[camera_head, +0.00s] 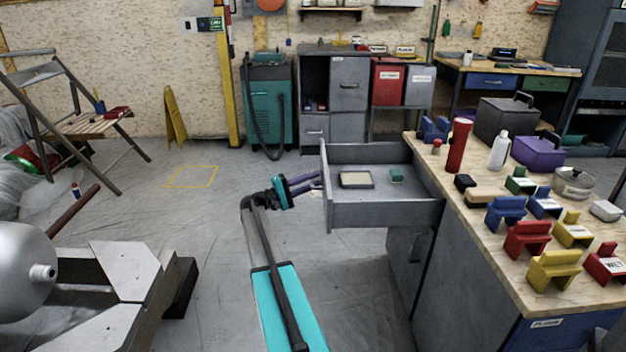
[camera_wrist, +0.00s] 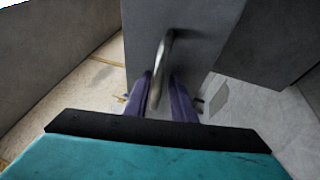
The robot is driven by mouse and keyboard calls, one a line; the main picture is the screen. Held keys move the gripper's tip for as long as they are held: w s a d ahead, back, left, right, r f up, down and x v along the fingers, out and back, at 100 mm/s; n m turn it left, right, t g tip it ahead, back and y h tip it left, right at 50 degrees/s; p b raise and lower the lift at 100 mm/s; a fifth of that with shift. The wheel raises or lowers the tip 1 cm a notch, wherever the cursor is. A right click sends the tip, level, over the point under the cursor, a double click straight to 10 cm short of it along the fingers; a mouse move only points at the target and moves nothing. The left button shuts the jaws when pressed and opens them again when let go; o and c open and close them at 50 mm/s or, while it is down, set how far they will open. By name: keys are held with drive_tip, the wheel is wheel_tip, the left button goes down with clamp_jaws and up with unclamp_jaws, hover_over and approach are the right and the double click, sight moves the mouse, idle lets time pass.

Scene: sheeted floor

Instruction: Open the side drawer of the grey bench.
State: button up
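The grey bench (camera_head: 470,270) stands at the right in the head view. Its side drawer (camera_head: 375,215) is pulled well out to the left, with its inside in view. A flat pale-topped box (camera_head: 356,180) and a small green block (camera_head: 397,175) lie in it. My gripper (camera_head: 318,182) is at the drawer's front. In the wrist view, the curved metal handle (camera_wrist: 163,62) lies between the two purple fingers of my gripper (camera_wrist: 163,82). The fingers are apart, with a gap beside the handle; contact is hard to judge.
The wooden benchtop (camera_head: 540,283) carries several coloured blocks, a red cylinder (camera_head: 458,145) and a white bottle (camera_head: 499,150). A silver tank (camera_head: 25,275) on a metal frame is at lower left. A teal machine (camera_head: 267,105) stands behind. The floor left of the drawer is open.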

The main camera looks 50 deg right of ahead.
drive_tip(key=shift+w+r, duration=0.1)
idle(0.3)
drive_tip(key=shift+w+a, duration=0.1)
drive_tip(key=shift+a, duration=0.1)
drive_tip(key=p+v, duration=0.2)
drive_tip(key=v, duration=1.1)
drive_tip(key=shift+a, duration=0.15)
